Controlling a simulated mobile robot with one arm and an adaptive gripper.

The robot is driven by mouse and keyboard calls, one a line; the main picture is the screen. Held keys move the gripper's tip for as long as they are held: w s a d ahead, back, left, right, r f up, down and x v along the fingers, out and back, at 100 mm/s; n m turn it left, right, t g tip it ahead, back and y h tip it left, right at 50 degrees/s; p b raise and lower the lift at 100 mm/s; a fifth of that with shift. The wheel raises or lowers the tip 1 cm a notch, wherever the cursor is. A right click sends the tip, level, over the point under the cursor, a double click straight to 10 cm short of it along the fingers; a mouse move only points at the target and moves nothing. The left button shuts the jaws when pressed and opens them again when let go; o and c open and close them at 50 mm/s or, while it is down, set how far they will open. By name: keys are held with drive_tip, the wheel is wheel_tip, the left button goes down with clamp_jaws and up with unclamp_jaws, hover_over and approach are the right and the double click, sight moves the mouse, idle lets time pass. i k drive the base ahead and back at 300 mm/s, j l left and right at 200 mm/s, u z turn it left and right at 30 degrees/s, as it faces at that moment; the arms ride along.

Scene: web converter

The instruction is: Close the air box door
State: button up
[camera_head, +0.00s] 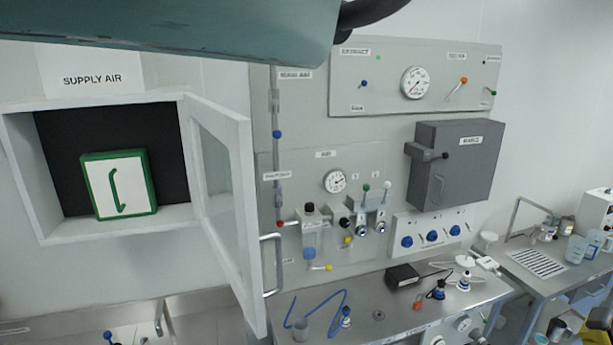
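The air box (27,170) is a white frame on the wall at the left, under a "SUPPLY AIR" label (88,80). Its door (246,215) has a white frame and a clear pane. The door is hinged on the box's right side and stands wide open, swung out toward me. A metal bar handle (271,265) is on the door's outer side, near its free edge. Inside the dark box a green-framed white panel (118,185) leans upright. My gripper is not in view.
A grey wall panel right of the door carries gauges (335,181), valves and a dark grey box (455,165). Below it a steel bench (390,315) holds a blue hose (315,308), a cup and small fittings. Another bench (545,268) stands at the far right.

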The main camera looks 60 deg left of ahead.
sight(232, 129)
drive_tip(key=i+l+u, duration=0.1)
drive_tip(key=i+u, duration=0.25)
drive_tip(key=i, duration=0.2)
drive_tip(key=i+l+u, duration=0.2)
drive_tip(key=i+u, duration=0.15)
drive_tip(key=i, duration=0.15)
drive_tip(key=i+l+u, duration=0.35)
drive_tip(key=i+j+u, duration=0.1)
drive_tip(key=u, duration=0.4)
drive_tip(key=i+u, duration=0.2)
drive_tip(key=u, duration=0.25)
drive_tip(key=j, duration=0.2)
